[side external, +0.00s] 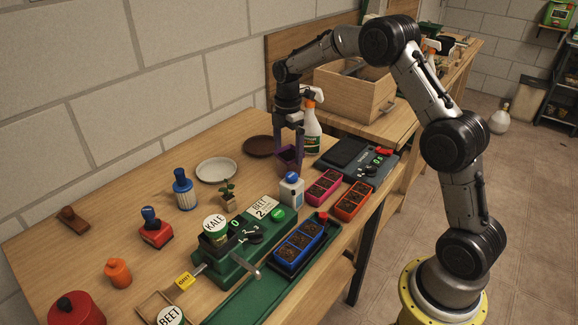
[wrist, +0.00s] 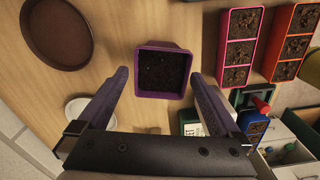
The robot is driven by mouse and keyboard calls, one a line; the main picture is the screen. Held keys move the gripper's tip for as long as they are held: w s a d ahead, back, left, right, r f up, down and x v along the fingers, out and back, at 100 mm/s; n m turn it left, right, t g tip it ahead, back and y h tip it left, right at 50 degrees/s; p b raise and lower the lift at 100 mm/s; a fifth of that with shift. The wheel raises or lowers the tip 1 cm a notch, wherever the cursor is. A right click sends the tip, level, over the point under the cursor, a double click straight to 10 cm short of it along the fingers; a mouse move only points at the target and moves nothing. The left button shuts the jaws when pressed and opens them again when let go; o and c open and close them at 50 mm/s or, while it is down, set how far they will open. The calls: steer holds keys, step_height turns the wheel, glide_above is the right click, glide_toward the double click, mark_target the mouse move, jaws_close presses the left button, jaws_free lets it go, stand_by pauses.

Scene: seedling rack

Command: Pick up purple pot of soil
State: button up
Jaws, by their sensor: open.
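The purple pot of soil (wrist: 163,94) is square, with dark soil inside, and appears to stand upright on the wooden table. In the side view the pot (side external: 288,156) is partly hidden by my gripper (side external: 289,150). My gripper points down over the pot and is open and empty. In the wrist view my gripper (wrist: 160,76) has one fingertip on each side of the pot, with a visible gap at both sides.
A brown saucer (side external: 260,147) lies left of the pot, and a spray bottle (side external: 312,135) stands just behind. Bare table lies between the saucers and pot.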

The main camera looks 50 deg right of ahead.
mark_target(289, 166)
steer(key=shift+s+d+f, duration=0.1)
steer(key=shift+f, duration=3)
steer(key=c, duration=1.4)
steer(key=shift+r, duration=0.1)
steer(key=shift+r, duration=0.1)
